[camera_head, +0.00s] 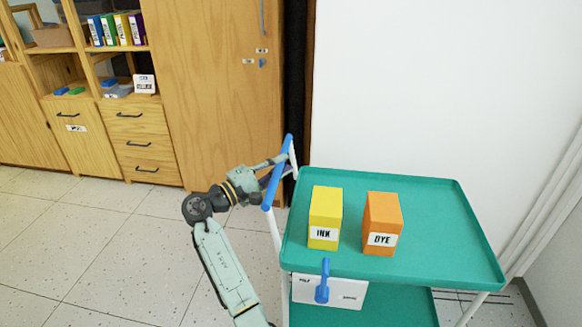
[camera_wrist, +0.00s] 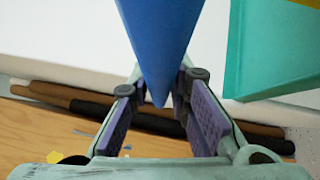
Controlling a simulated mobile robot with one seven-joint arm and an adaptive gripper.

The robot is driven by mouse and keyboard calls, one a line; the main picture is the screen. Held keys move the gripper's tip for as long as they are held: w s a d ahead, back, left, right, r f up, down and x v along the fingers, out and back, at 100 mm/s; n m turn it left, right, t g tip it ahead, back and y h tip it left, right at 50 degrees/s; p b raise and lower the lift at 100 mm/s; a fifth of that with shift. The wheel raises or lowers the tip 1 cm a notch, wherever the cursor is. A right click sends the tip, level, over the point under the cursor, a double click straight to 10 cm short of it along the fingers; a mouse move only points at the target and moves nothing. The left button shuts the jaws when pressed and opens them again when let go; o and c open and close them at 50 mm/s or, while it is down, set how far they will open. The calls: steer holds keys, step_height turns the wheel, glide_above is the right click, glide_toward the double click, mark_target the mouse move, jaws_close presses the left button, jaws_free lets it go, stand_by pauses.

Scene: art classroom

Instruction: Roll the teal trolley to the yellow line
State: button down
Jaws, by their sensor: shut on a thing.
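The teal trolley (camera_head: 440,215) stands at the right in the head view, against the white wall. Its blue push handle (camera_head: 279,172) is on its left end, on white posts. My gripper (camera_head: 276,170) reaches the handle from the left and is shut on it. In the wrist view the blue handle (camera_wrist: 160,45) runs down between the purple finger pads of my gripper (camera_wrist: 160,105), and the teal tray edge (camera_wrist: 235,60) shows at the right. A yellow INK box (camera_head: 325,215) and an orange DYE box (camera_head: 382,222) stand upright on the top tray. No yellow line is visible.
Wooden cabinets (camera_head: 225,90) with shelves and drawers line the back left. A white panel with a blue lever (camera_head: 322,284) hangs below the tray's front edge. The speckled tile floor (camera_head: 90,240) at the left is clear.

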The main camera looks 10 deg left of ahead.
steer(key=shift+a, duration=0.15)
steer(key=c, duration=1.5)
jaws_free()
steer(key=v, duration=1.2)
steer(key=shift+r, duration=0.1)
